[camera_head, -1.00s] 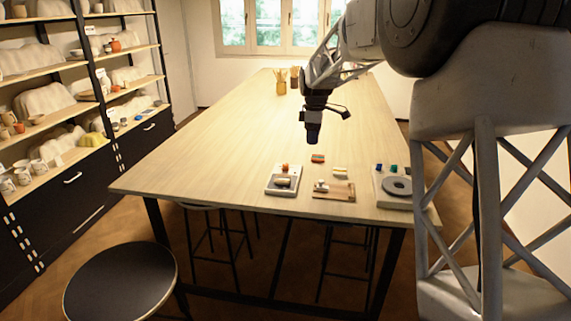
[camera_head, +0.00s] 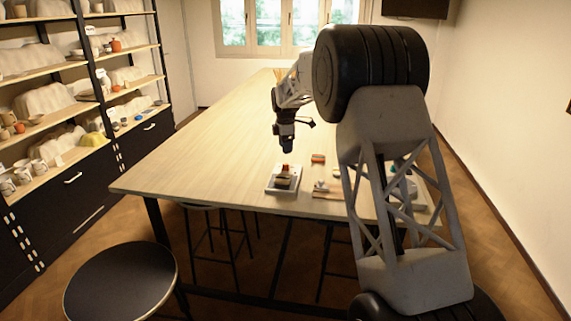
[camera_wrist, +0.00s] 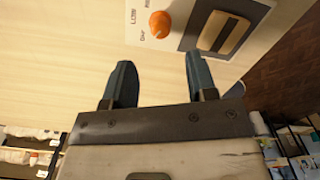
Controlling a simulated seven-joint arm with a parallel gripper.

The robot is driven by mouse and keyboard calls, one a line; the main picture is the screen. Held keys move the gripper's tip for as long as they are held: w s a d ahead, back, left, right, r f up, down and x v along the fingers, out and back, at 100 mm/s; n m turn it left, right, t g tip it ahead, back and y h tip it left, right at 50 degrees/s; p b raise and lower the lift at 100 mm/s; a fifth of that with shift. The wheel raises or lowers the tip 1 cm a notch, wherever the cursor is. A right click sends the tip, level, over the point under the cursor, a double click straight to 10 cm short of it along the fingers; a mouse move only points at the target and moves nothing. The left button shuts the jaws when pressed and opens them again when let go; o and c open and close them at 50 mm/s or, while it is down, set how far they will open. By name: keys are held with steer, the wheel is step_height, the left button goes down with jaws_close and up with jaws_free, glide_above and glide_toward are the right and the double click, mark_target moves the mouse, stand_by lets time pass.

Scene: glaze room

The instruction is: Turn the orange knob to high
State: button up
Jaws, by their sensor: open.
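The orange knob (camera_wrist: 159,24) sits on a white panel (camera_wrist: 143,22) in the wrist view, with printed words beside it, among them "LOW" and "OFF"; its pointer setting cannot be read. In the head view the knob (camera_head: 285,167) is a small orange spot at the back of the device (camera_head: 271,187) near the table's front edge. My gripper (camera_wrist: 155,75) is open and empty, its two dark fingers apart and the knob beyond their tips, not touched. In the head view my gripper (camera_head: 287,150) hangs above and just behind the device.
A pale block on a dark plate (camera_wrist: 223,35) lies beside the knob on the same device. A red block (camera_head: 318,159) and a wooden board (camera_head: 327,190) lie to the right on the table (camera_head: 200,165). The table's left side is clear.

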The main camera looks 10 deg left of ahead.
mark_target(285, 164)
steer(key=shift+f, duration=0.1)
steer(key=shift+f, duration=3.75)
steer(key=c, duration=0.9)
